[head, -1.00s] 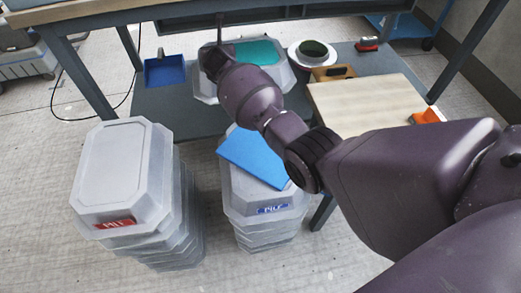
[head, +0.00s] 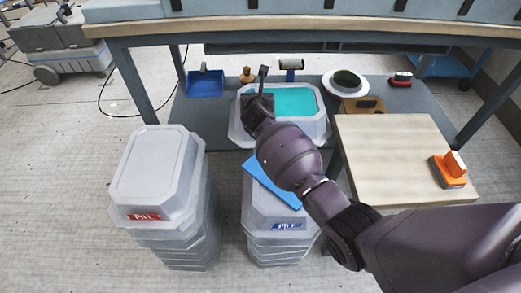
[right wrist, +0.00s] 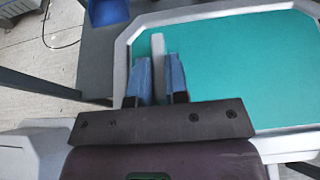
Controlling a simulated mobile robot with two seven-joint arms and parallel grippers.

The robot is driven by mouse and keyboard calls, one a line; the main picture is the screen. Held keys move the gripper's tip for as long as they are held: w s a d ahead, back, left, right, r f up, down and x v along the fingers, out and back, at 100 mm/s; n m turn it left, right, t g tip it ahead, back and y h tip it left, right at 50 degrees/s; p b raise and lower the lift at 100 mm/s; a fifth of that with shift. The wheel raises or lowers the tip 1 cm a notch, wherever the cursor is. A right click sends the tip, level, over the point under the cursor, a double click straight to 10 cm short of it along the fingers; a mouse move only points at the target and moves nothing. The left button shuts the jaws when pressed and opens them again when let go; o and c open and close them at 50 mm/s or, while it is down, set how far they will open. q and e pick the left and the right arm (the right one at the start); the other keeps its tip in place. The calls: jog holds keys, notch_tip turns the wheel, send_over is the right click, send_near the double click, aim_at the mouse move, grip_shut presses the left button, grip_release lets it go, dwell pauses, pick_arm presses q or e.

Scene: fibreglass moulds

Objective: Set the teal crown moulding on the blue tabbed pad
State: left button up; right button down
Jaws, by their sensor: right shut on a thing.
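The teal crown moulding (head: 297,101) has a flat teal top and a pale grey rim. It sits on the low grey shelf under the bench. My right gripper (right wrist: 160,78) is at its left side, its blue fingers shut on a narrow pale grey upright piece that seems to belong to the moulding. The arm hides part of the moulding in the head view. A flat blue sheet (head: 261,174), apparently the pad, lies askew on a stack of grey moulds (head: 262,215) with a blue label. My arm covers part of it. My left gripper is not in view.
A red-labelled grey stack (head: 155,175) stands at the left. A wooden board (head: 385,150) with an orange block (head: 447,172) is at the right. A blue dustpan (head: 205,83) and a round white-rimmed pot (head: 345,83) are on the shelf. The bench top overhangs.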

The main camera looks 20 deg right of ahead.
jog(key=s+a+f, duration=0.1)
jog(key=s+a, duration=0.1)
jog(key=s, duration=0.7)
jog(key=s+a+p, duration=0.1)
jog(key=s+a, duration=0.2)
jog(key=s, duration=0.7)
jog(key=shift+a+f, duration=0.3)
jog(key=shift+f, duration=0.05)
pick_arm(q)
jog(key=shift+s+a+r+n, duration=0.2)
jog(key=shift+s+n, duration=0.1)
pick_arm(e)
jog(key=c, duration=1.1)
grip_release()
jog(key=shift+s, duration=0.1)
